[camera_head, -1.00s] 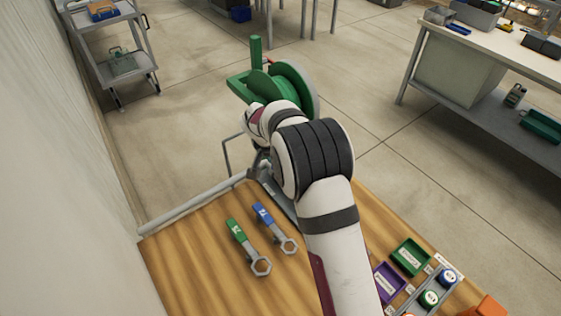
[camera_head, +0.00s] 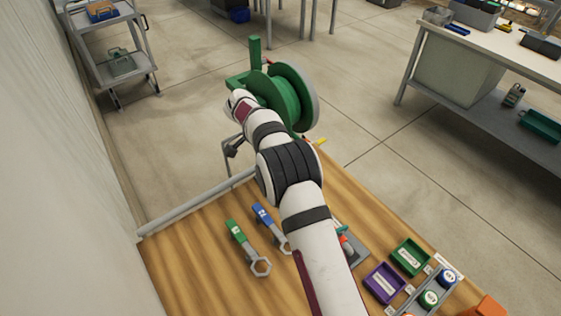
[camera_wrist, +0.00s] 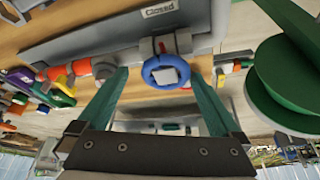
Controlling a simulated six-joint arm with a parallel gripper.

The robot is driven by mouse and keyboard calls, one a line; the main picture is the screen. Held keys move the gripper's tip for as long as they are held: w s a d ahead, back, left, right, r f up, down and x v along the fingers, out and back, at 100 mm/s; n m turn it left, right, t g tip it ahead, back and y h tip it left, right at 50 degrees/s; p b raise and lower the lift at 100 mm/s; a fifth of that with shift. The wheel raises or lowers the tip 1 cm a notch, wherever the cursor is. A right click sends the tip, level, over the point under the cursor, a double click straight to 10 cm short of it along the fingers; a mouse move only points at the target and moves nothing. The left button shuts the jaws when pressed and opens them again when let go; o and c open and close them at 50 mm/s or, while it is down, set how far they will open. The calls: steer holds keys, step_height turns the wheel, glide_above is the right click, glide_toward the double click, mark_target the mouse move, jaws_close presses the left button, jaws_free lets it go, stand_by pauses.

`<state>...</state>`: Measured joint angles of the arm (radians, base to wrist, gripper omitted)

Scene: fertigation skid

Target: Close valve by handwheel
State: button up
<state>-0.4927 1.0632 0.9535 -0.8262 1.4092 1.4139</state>
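In the wrist view, a blue handwheel (camera_wrist: 150,73) with a pale square hub sits on a short stem at a grey pipe or body (camera_wrist: 110,40). A plate reading "Closed" (camera_wrist: 160,9) is above it. My gripper (camera_wrist: 158,76) is open, with one green finger on each side of the handwheel and visible gaps between. I cannot tell whether the fingertips reach the wheel's depth. In the head view my gripper (camera_head: 235,148) is small and dark beyond the table's far edge, and the handwheel cannot be made out.
A green reel (camera_head: 285,95) stands close to my wrist; its green disc (camera_wrist: 285,90) is at right in the wrist view. Green (camera_head: 240,240) and blue (camera_head: 264,216) wrenches lie on the wooden table (camera_head: 190,270). Purple (camera_head: 384,283) and green (camera_head: 410,256) trays sit at right.

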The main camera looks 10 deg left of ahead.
steer(key=v, duration=1.6)
steer(key=s+d+r+n+g+y, duration=0.1)
steer(key=s+d+r+n, duration=0.15)
steer(key=d, duration=0.25)
steer(key=s+d+r+n, duration=0.1)
steer(key=s+d+r, duration=0.3)
steer(key=d, duration=0.2)
steer(key=s+d+n+y, duration=0.1)
steer(key=s+d, duration=0.2)
steer(key=s, duration=0.3)
steer(key=s+d+f+n+g+y, duration=0.1)
steer(key=s+d, duration=0.2)
steer(key=s, duration=0.4)
steer(key=s+d+n+y, duration=0.1)
steer(key=s+d+y, duration=0.15)
steer(key=s, duration=0.35)
steer(key=s+f+n, duration=0.1)
steer(key=s+f, duration=0.5)
steer(key=s, duration=0.4)
steer(key=shift+s+d, duration=0.25)
steer(key=shift+d, duration=0.05)
